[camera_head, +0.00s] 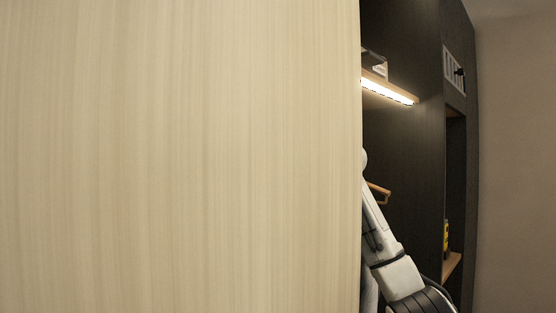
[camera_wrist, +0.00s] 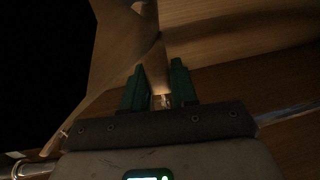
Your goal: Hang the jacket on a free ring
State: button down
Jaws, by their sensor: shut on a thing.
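In the wrist view, my gripper (camera_wrist: 158,88) has its two green fingers closed around a tan piece that runs up between them. A smooth tan shape (camera_wrist: 122,45) spreads up and left from there. It seems to be the jacket or its hanger, but the dark picture does not show which. A small shiny metal part (camera_wrist: 162,101) shows at the base of the fingers. In the head view my gripper is hidden behind the large pale wood panel, and only part of my arm shows at its right edge. I cannot make out any ring in either view.
The pale wood panel (camera_head: 180,150) fills most of the head view. Right of it are a dark cabinet wall (camera_head: 415,150), a lit shelf (camera_head: 390,90) and a brown wooden piece (camera_head: 380,192) beside my arm. A metal rod (camera_wrist: 290,115) shows in the wrist view.

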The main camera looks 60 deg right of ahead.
jog(key=c, duration=1)
grip_release()
jog(key=shift+r, duration=0.1)
jog(key=shift+o, duration=1.1)
jog(key=shift+f, duration=0.2)
jog(key=s+b, duration=0.1)
jog(key=s, duration=0.2)
jog(key=s+b, duration=0.1)
jog(key=s, duration=0.2)
jog(key=s+a+b, duration=0.1)
jog(key=s+b, duration=0.1)
jog(key=s, duration=0.1)
jog(key=shift+s, duration=0.4)
jog(key=shift+s+r, duration=0.15)
jog(key=shift+s, duration=0.35)
